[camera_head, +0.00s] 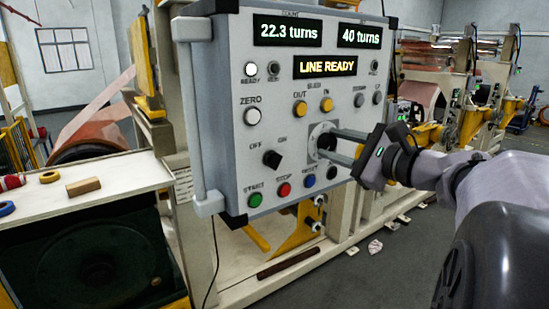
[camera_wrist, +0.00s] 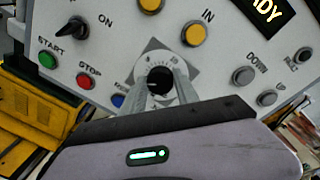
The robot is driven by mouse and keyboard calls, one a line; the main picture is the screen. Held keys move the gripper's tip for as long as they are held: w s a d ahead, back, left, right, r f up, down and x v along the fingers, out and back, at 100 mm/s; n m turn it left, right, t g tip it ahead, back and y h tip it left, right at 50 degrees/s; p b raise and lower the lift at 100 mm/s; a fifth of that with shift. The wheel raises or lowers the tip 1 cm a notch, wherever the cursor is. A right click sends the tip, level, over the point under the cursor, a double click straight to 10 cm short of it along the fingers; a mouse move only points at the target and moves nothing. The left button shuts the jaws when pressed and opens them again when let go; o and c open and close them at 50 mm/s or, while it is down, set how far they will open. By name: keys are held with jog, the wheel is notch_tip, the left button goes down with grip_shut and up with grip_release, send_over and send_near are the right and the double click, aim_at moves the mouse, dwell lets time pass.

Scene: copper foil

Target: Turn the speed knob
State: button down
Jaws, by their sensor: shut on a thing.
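The speed knob (camera_head: 325,142) is a round black knob on a light dial plate, low on the right half of the grey control panel (camera_head: 225,100). In the wrist view the knob (camera_wrist: 160,79) sits between the tips of my two fingers, with its graduated dial around it. My gripper (camera_head: 335,144) reaches in from the right and is shut on the knob. Its fingers hide part of the dial. The panel displays read "22.3 turns", "40 turns" and "LINE READY".
A black OFF/ON switch (camera_head: 272,159) and green (camera_head: 255,200), red (camera_head: 284,190) and blue (camera_head: 309,181) buttons lie close to the knob. Yellow buttons (camera_head: 299,108) sit above it. A vertical grey handle (camera_head: 201,110) runs along the panel's left edge. A white-topped bench (camera_head: 120,175) stands at left.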

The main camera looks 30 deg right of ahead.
jog(key=shift+f+n+b, duration=0.1)
jog(key=shift+n+b, duration=0.7)
jog(key=shift+b, duration=0.05)
jog(key=c, duration=0.9)
grip_release()
jog(key=s, duration=0.5)
jog(key=s+d+r, duration=0.1)
jog(key=s, duration=0.5)
jog(key=s+p, duration=0.1)
jog(key=s, duration=0.5)
jog(key=shift+s+d+r, duration=0.15)
jog(key=shift+d+r, duration=0.05)
jog(key=shift+d, duration=0.2)
